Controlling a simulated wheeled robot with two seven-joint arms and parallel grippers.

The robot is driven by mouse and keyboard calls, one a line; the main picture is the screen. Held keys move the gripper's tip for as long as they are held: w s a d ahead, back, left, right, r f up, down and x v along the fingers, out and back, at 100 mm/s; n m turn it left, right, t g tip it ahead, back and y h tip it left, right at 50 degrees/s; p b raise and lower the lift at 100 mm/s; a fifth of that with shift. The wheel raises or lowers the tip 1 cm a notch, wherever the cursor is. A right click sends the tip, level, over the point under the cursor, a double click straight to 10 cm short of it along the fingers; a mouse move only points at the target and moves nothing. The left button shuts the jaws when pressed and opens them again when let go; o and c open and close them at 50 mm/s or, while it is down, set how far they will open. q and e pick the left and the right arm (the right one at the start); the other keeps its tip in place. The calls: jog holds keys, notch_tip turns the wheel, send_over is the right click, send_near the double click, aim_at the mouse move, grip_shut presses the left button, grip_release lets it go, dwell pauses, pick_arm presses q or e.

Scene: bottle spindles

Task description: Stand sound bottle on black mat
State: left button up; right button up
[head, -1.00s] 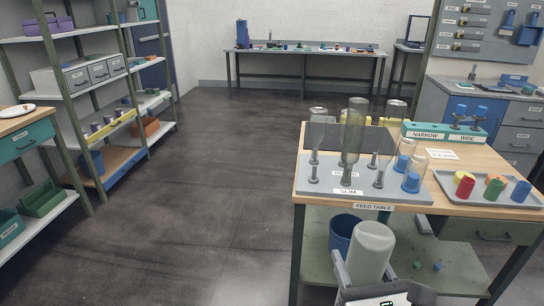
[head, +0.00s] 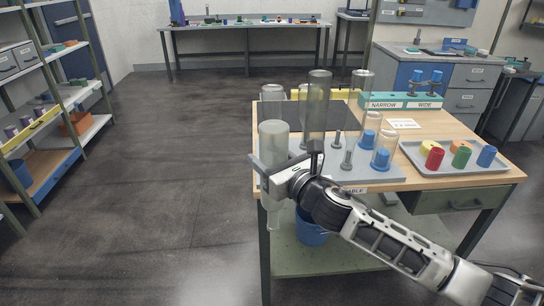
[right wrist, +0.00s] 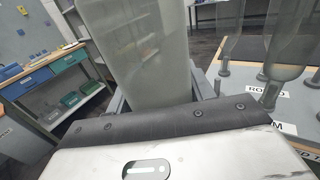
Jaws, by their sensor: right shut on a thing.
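My right gripper (head: 276,176) is shut on a grey translucent bottle (head: 273,137), held at the table's left front corner. The bottle is upside down, broad end up and narrow neck down. It fills the middle of the right wrist view (right wrist: 146,50) between the fingers. The black mat (head: 340,116) lies at the back left of the table, partly hidden behind bottles. A tall smoky bottle (head: 319,98) stands inverted on the grey spindle board (head: 372,172). Clear bottles (head: 362,90) stand behind it. My left gripper is not in view.
Bare spindles (head: 347,158) rise from the board. Two clear containers with blue pieces (head: 382,158) stand at its right. A teal rack (head: 400,102) marked NARROW and WIDE is at the back; a tray of coloured caps (head: 462,160) is at right. A blue bin (head: 311,232) sits below.

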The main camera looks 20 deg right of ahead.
pick_arm(q)
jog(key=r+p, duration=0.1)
jog(key=p, duration=0.1)
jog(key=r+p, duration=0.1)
jog(key=p, duration=0.1)
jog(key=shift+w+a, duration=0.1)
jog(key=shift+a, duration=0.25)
pick_arm(e)
jog(key=s+n+h, duration=0.2)
jog(key=s+n, duration=0.7)
jog(key=n, duration=0.7)
jog(key=s+n+h, duration=0.3)
jog(key=s+n, duration=0.6)
jog(key=n, duration=0.7)
jog(key=shift+d+r+n+t, duration=0.2)
jog(key=shift+r+n+t, duration=0.1)
jog(key=shift+r+n, duration=0.15)
